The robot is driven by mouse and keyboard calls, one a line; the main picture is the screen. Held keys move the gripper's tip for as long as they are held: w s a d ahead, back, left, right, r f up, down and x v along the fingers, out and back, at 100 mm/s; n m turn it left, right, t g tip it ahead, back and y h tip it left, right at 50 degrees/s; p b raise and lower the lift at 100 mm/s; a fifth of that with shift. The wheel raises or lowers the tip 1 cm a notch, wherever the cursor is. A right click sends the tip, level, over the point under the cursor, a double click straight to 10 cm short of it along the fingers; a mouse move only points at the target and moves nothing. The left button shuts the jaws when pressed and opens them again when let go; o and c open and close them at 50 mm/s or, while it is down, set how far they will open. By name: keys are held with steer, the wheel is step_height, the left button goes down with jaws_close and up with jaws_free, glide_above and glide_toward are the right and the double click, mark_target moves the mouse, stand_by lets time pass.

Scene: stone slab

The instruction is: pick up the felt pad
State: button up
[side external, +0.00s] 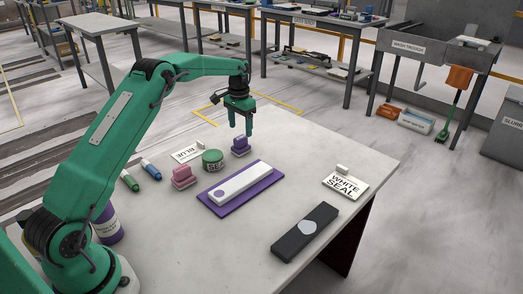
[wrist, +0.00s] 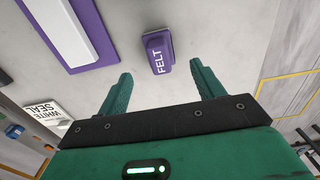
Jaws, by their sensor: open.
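The felt pad (side external: 240,147) is a small purple block with a raised grip, standing on the stone slab (side external: 262,228) near its far edge. In the wrist view the felt pad (wrist: 158,48) shows its FELT label and lies beyond the fingertips, between their lines. My gripper (side external: 240,130) is open and empty above the pad, pointing down. In the wrist view both fingers of my gripper (wrist: 161,71) are spread, with bare slab between them.
A white bar (side external: 240,184) lies on a purple mat (side external: 213,208) in front of the pad. A WHITE SEAL card (side external: 345,187) and a black bar (side external: 290,243) lie to the right.

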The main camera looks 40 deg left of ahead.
mark_target(240, 137)
steer(key=shift+f, duration=0.1)
steer(key=shift+f, duration=1.2)
steer(key=shift+f, duration=0.15)
steer(key=shift+s+f, duration=0.1)
steer(key=shift+f, duration=2.35)
steer(key=c, duration=1.1)
